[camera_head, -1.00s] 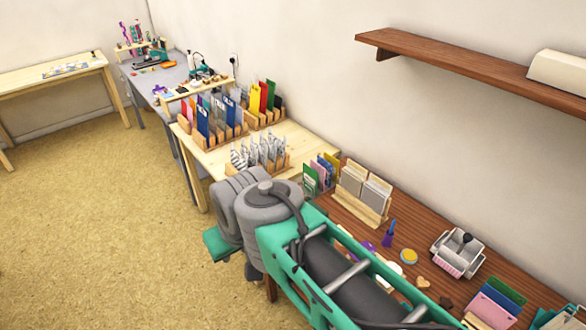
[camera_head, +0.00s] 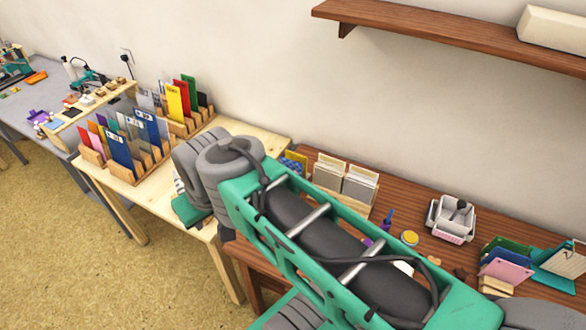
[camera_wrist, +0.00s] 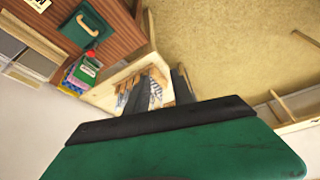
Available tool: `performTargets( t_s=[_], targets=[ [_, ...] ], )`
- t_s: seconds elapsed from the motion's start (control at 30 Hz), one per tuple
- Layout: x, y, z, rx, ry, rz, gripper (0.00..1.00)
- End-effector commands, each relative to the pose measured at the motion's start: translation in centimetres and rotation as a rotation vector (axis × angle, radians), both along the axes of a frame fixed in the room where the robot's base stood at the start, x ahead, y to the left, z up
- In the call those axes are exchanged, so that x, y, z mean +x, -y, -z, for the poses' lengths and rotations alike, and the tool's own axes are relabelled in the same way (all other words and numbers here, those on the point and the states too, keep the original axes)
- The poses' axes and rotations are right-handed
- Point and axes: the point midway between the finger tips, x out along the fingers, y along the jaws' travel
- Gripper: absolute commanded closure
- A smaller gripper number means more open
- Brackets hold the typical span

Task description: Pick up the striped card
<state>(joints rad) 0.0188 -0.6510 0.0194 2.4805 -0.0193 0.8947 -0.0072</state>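Several black-and-white striped cards (camera_wrist: 156,91) stand close together in the wrist view, between and beyond the dark fingers of my gripper (camera_wrist: 161,76). The fingers are apart, and I see nothing held firmly between them. I cannot tell whether they touch a card. In the head view, my arm hides nearly all of the striped cards; only a pale sliver (camera_head: 179,184) shows at its left side. The green end of my gripper (camera_head: 189,211) is over the light wooden table (camera_head: 207,232), and its fingertips are hidden there.
Wooden racks of coloured cards (camera_head: 122,153) stand on the light table to the left and behind. The brown table (camera_head: 330,212) to the right holds a grey card rack (camera_head: 345,184), a white tray (camera_head: 452,218) and small items. A shelf (camera_head: 430,38) hangs above.

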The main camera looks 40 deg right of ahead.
Motion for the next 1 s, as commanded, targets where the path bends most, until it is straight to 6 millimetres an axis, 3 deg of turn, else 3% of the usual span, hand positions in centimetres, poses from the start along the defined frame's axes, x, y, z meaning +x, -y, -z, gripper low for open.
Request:
performTargets(
  t_s=[0.07,0.17,0.27,0.33,0.4,0.47,0.5,0.6,0.7,0.77,1.0],
  targets=[
    [2.0,0.8,1.3,0.007,-0.002,-0.028,0.71],
    [6.7,3.6,3.7,0.035,0.016,-0.100,0.71],
    [12.1,9.7,7.5,0.092,0.085,-0.190,0.71],
    [14.7,15.4,10.5,0.136,0.173,-0.240,0.71],
    [15.5,21.7,13.5,0.169,0.290,-0.277,0.71],
    [14.9,26.8,15.9,0.185,0.404,-0.297,0.71],
    [13.9,29.9,17.3,0.186,0.481,-0.304,0.71],
    [10.9,35.5,19.5,0.166,0.647,-0.309,0.71],
    [8.8,37.9,20.2,0.143,0.742,-0.313,0.71],
    [8.4,38.4,20.3,0.135,0.768,-0.316,0.71],
    [10.8,37.4,21.2,0.136,0.775,-0.320,0.71]
  ],
)
